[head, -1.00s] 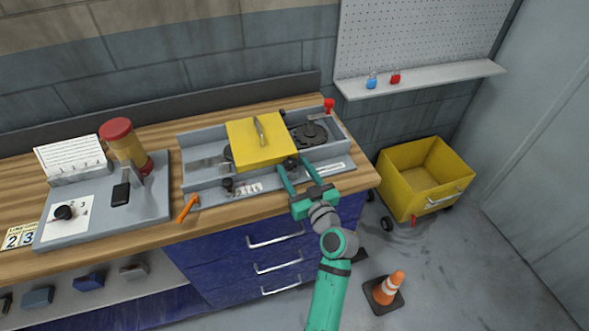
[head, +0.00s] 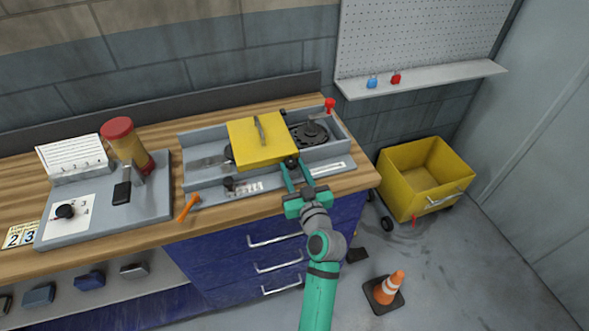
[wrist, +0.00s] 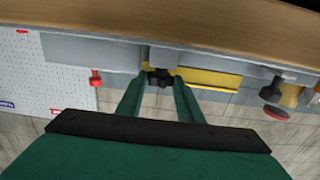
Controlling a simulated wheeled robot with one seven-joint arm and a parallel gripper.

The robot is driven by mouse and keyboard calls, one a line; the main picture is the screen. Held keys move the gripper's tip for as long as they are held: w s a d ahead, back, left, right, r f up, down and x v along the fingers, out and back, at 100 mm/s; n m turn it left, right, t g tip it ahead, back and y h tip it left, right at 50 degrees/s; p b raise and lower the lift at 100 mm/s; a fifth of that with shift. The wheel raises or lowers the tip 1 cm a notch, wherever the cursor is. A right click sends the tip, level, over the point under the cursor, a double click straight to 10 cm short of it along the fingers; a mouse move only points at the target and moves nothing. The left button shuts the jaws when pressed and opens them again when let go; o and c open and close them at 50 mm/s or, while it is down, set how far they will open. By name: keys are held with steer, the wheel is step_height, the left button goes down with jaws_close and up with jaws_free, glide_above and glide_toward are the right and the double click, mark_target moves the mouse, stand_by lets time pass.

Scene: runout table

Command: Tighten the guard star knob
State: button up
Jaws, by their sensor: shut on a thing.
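The guard is a yellow cover (head: 258,140) with a grey handle, sitting over the middle of the grey machine tray (head: 205,181). A black star knob (head: 291,162) is at the guard's front right corner. It also shows in the wrist view (wrist: 160,78), between my fingertips. My teal gripper (head: 296,178) reaches in from the front of the bench. In the wrist view my gripper (wrist: 159,84) is shut on the star knob, with one finger on each side. The knob's far side is hidden.
A second black knob (head: 229,184) and an orange handle (head: 188,207) are at the tray's front left. A red knob (head: 330,104) stands at the back right. A control panel (head: 105,220) is at left. A yellow cart (head: 400,192) and a cone (head: 386,290) stand on the floor.

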steer(key=shift+a+f+m+h, duration=0.15)
steer(key=shift+m+h, duration=0.25)
steer(key=shift+h, duration=0.3)
steer(key=shift+a+f+m+h, duration=0.1)
steer(key=shift+m+h, duration=0.3)
steer(key=shift+h, duration=0.3)
steer(key=shift+a+f+m+t+h, duration=0.1)
steer(key=shift+m+t+h, duration=0.2)
steer(key=shift+m+h, duration=0.6)
steer(key=shift+s+h, duration=0.1)
steer(key=shift+h, duration=0.4)
steer(key=o, duration=1.1)
steer(key=shift+r, duration=0.2)
steer(key=shift+c, duration=0.2)
steer(key=shift+r, duration=0.1)
